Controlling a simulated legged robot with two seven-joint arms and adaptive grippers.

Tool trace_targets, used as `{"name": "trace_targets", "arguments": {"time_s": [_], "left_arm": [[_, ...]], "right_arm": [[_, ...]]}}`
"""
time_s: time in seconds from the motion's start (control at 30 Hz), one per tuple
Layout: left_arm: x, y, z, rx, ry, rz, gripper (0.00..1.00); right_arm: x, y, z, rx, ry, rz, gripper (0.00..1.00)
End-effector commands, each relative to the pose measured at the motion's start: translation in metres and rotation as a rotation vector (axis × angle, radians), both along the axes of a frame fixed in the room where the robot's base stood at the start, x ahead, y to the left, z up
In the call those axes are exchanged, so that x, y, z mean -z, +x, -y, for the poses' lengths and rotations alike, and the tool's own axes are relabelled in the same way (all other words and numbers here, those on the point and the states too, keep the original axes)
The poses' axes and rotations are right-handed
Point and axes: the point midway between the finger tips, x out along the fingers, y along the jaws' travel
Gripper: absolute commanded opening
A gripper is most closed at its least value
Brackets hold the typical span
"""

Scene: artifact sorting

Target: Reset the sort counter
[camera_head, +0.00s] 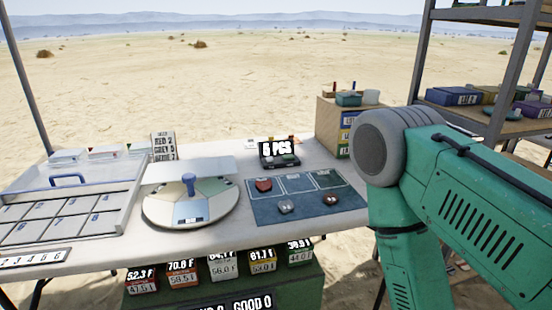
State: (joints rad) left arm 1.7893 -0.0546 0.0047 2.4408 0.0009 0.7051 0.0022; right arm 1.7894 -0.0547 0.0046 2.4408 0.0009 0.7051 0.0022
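The sort counter (279,155) is a small dark box on the table behind the blue mat. Its display reads "5 PCS", and small buttons, one of them greenish, show on its front. My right arm comes in from the right, with a teal link and a grey rounded joint, to the right of the counter and apart from it in the picture. Neither gripper is in view, so I cannot see whether they are open or shut.
The blue mat (262,211) holds several stones. A round sorting dish (156,212) with a blue knob stands left of it. A compartment tray (118,205) lies far left. A cardboard box (325,135) stands behind right. Shelves (510,128) stand at right. Labelled bins (184,277) sit below the table's front edge.

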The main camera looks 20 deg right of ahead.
Motion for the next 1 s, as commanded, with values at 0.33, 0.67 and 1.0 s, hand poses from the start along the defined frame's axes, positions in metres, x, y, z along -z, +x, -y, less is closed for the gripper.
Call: {"name": "trace_targets", "arguments": {"time_s": [0.33,0.67,1.0], "left_arm": [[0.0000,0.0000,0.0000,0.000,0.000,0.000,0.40],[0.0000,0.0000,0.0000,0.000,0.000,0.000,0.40],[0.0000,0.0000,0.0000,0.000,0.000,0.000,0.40]], "right_arm": [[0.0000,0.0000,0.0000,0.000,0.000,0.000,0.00],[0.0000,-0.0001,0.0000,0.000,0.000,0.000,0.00],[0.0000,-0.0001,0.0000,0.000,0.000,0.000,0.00]]}}
